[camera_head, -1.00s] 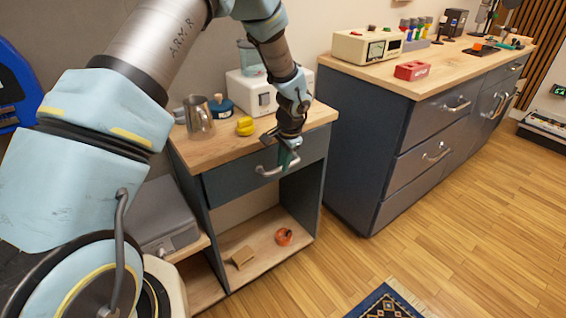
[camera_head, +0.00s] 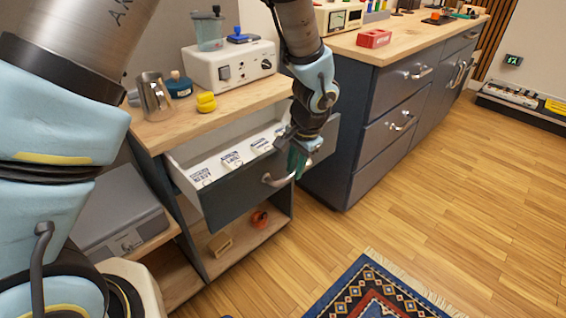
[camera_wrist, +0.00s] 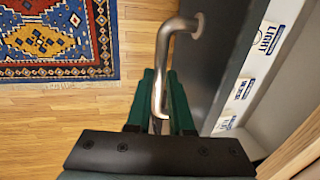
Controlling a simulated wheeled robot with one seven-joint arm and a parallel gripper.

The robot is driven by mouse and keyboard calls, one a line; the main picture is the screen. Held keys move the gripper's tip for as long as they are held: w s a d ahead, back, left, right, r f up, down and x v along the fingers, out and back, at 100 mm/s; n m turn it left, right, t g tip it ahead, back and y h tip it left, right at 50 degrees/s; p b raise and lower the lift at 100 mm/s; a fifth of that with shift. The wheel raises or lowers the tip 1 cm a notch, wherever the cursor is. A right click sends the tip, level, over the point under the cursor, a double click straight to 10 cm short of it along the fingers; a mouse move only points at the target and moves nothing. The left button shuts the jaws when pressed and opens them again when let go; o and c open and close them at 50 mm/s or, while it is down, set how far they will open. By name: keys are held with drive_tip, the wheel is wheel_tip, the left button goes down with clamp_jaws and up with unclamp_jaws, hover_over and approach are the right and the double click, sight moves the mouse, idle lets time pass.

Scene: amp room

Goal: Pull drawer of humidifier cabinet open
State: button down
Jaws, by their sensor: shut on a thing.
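The humidifier cabinet (camera_head: 240,103) has a wooden top and an upper drawer with a dark blue front (camera_head: 238,200). The drawer stands pulled out, and its pale inside shows with several white labelled packs (camera_head: 230,160) in a row. My gripper (camera_head: 297,160) is shut on the curved metal handle (camera_head: 275,181) at the drawer front. In the wrist view the green fingers of my gripper (camera_wrist: 161,105) lie on both sides of the handle (camera_wrist: 165,50), and the drawer front (camera_wrist: 218,50) is to the right. The far end of the drawer is partly hidden by my arm.
On the cabinet top stand a metal pitcher (camera_head: 154,97), a yellow item (camera_head: 206,102) and a white device (camera_head: 228,66). The open shelf below holds an orange item (camera_head: 260,219). A dark cabinet (camera_head: 350,120) stands to the right. A patterned rug (camera_head: 375,295) lies on the open floor in front.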

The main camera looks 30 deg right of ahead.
drive_tip(key=shift+s+d, duration=0.2)
drive_tip(key=shift+s, duration=0.3)
drive_tip(key=c, duration=0.8)
unclamp_jaws()
drive_tip(key=r, duration=0.3)
drive_tip(key=s+r, duration=0.1)
drive_tip(key=r, duration=0.3)
drive_tip(key=s+r, duration=0.1)
drive_tip(key=r, duration=0.2)
drive_tip(key=shift+d+r+b, duration=0.15)
drive_tip(key=shift+r+b, duration=0.15)
